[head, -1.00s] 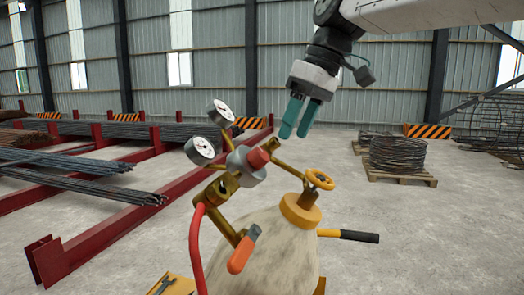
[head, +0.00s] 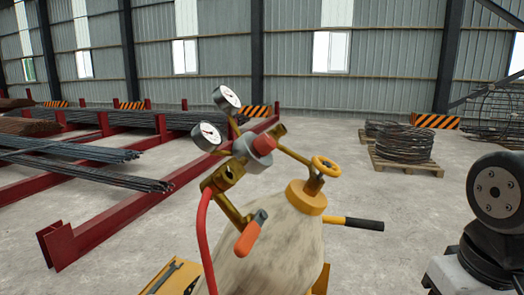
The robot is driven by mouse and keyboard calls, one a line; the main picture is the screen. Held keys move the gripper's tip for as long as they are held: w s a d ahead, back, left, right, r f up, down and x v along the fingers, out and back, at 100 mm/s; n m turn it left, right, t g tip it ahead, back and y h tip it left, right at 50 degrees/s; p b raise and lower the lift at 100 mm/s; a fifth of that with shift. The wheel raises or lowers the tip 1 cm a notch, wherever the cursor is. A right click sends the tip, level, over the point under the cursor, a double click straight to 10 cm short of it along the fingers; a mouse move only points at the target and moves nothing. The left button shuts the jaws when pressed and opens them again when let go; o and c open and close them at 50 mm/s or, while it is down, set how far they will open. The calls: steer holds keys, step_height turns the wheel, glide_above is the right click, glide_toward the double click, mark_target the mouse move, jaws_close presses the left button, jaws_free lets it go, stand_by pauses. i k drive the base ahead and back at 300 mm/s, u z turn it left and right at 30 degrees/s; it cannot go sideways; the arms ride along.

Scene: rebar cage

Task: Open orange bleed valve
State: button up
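The orange bleed valve lever (head: 250,236) hangs at a slant from the lower end of the brass fitting (head: 228,208), in front of the pale tank (head: 275,250). Above it is the regulator body with a red knob (head: 263,145) and two round gauges (head: 208,136). A yellow handwheel (head: 326,166) sits on the tank's neck at the right. A red hose (head: 202,235) runs down from the fitting. My gripper is out of the head view. Only dark links of my arm show at the right edge, apart from the valve.
A yellow tray with a wrench (head: 172,275) is at the lower left. A black handle (head: 364,224) sticks out right of the tank. Red racks with rebar (head: 130,210) stand at the left. A wire coil on a pallet (head: 404,148) is behind. The floor between is open.

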mark_target(242, 247)
steer(key=z, duration=0.8)
steer(key=k, duration=0.65)
steer(key=u, duration=0.3)
steer(key=i, duration=0.2)
